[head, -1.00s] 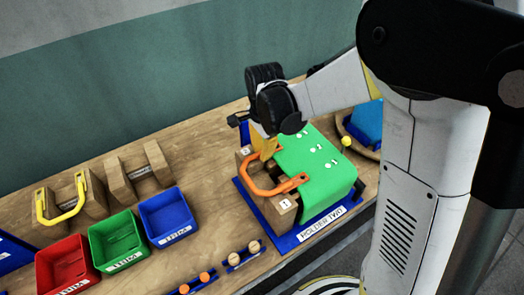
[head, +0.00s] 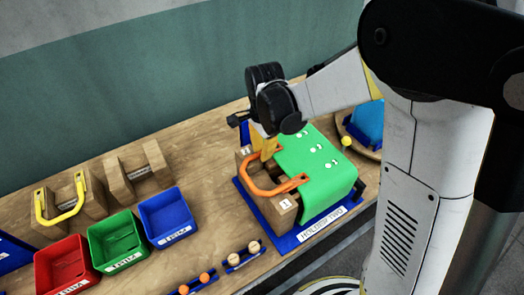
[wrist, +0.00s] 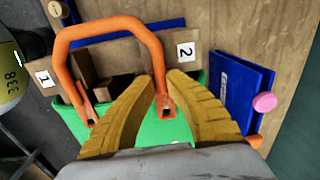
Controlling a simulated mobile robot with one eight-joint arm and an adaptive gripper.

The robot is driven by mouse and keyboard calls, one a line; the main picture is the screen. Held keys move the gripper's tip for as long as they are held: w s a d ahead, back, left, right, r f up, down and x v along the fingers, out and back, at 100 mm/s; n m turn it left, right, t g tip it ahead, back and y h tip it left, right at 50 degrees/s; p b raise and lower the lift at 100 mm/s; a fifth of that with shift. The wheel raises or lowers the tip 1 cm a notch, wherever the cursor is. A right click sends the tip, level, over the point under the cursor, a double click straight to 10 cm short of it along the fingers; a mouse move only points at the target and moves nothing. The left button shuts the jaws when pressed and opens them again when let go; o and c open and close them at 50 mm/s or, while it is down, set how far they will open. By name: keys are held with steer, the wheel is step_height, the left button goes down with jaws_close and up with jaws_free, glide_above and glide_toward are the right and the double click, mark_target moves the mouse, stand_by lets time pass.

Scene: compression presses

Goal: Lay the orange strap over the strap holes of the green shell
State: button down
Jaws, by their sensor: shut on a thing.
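The orange strap (head: 262,192) is a U-shaped handle with flat ends; its curve also shows in the wrist view (wrist: 110,28). My gripper (head: 265,155) has yellow fingers, shut on the strap near one end; in the wrist view the fingers (wrist: 165,100) stand either side of that end. The other end reaches the edge of the green shell (head: 322,165), which lies draped over the holder. White strap holes show on the shell's top. The strap's curve extends away from the shell, above the wooden blocks. Whether the ends touch the shell is unclear.
The blue holder base (head: 288,243) is labelled holder two; its wooden blocks carry tags 1 (head: 285,204) and 2. Left are red (head: 66,266), green (head: 118,240) and blue (head: 166,215) bins and a yellow strap (head: 62,214) on wooden blocks. Small pegs sit in front.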

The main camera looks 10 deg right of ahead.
steer(key=c, duration=1.4)
jaws_free()
step_height(320, 180, up, 12)
steer(key=s+d+f+n+t+b, duration=0.2)
steer(key=s+d+n+b, duration=0.1)
steer(key=s+n, duration=0.1)
steer(key=s+d+f+n+t+b, duration=0.2)
steer(key=s+d+n+b, duration=0.1)
steer(key=s+n, duration=0.1)
steer(key=s+d+f+n+t+b, duration=0.2)
steer(key=s+d+n+b, duration=0.1)
steer(key=s, duration=0.3)
steer(key=shift+s+d+f+n+b, duration=0.35)
steer(key=shift+d+n, duration=0.15)
steer(key=shift+n, duration=0.2)
steer(key=shift+s+d+f+n+t, duration=0.15)
steer(key=shift+n+t, duration=0.25)
